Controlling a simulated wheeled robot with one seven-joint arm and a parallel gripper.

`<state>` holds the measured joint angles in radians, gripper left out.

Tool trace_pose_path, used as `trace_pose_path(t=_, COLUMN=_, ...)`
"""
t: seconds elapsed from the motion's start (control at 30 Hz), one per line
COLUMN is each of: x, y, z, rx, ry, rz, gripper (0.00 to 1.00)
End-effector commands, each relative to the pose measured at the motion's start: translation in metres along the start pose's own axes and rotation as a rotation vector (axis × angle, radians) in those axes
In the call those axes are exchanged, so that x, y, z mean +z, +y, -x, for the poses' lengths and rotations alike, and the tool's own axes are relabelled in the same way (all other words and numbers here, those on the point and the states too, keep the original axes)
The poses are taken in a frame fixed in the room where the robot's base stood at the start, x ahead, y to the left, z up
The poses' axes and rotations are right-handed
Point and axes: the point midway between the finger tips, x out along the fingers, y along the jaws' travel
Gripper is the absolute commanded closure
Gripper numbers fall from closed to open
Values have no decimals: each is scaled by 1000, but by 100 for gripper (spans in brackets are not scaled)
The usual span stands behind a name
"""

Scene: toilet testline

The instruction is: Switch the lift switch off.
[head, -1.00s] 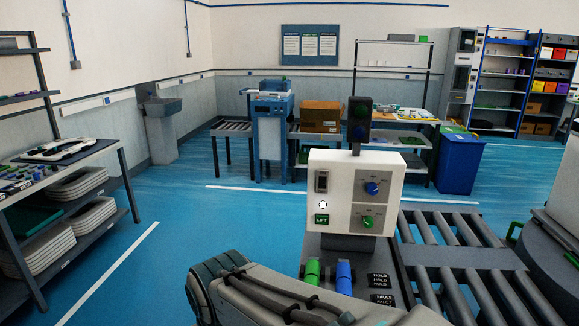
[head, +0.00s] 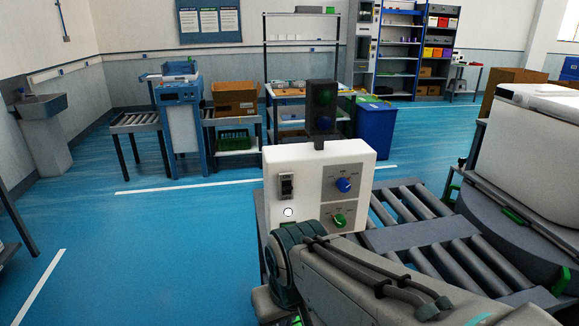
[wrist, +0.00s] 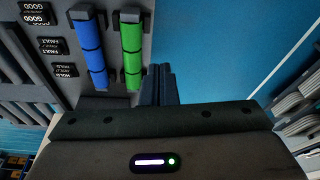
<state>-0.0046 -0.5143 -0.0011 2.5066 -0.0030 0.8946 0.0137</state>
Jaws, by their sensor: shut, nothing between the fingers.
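The white control box (head: 320,170) stands ahead of me in the head view. A black rocker switch (head: 287,186) is at its upper left, above a small round white button or lamp (head: 288,212). The green LIFT label seen earlier is hidden behind my arm, and the rocker's position is too small to tell. My gripper (wrist: 160,72) shows in the wrist view, shut and empty, beside a green handle (wrist: 132,52) and a blue handle (wrist: 90,50). In the head view my arm hides the gripper, low in front of the box.
A blue knob (head: 343,185) and a green knob (head: 339,220) are on the box's right half. A dark signal light (head: 322,110) rises behind it. Roller conveyors (head: 410,215) and a white toilet tank unit (head: 535,135) lie to the right. Blue floor is free on the left.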

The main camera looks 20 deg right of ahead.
Motion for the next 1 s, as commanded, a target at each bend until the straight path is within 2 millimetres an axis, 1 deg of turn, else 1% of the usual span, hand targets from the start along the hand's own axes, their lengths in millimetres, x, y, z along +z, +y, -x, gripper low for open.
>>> trace_pose_path(t=0.37, x=0, y=0, z=0, rx=0, ry=0, rz=0, gripper=100)
trace_pose_path(t=0.47, x=-10, y=1, z=5, rx=2, ry=2, rz=-5, gripper=100)
trace_pose_path(t=0.57, x=-34, y=8, z=18, rx=7, ry=5, rz=-21, gripper=100)
trace_pose_path(t=0.67, x=-73, y=16, z=37, rx=15, ry=10, rz=-41, gripper=100)
trace_pose_path(t=0.7, x=-91, y=20, z=45, rx=18, ry=11, rz=-50, gripper=100)
trace_pose_path(t=0.77, x=-118, y=28, z=57, rx=23, ry=13, rz=-64, gripper=100)
trace_pose_path(t=0.8, x=-136, y=33, z=65, rx=26, ry=15, rz=-74, gripper=100)
trace_pose_path(t=0.87, x=-162, y=42, z=75, rx=30, ry=17, rz=-88, gripper=100)
trace_pose_path(t=0.9, x=-179, y=48, z=82, rx=33, ry=19, rz=-99, gripper=100)
trace_pose_path(t=0.97, x=-203, y=58, z=91, rx=37, ry=22, rz=-113, gripper=100)
trace_pose_path(t=1.0, x=-218, y=66, z=96, rx=39, ry=24, rz=-122, gripper=100)
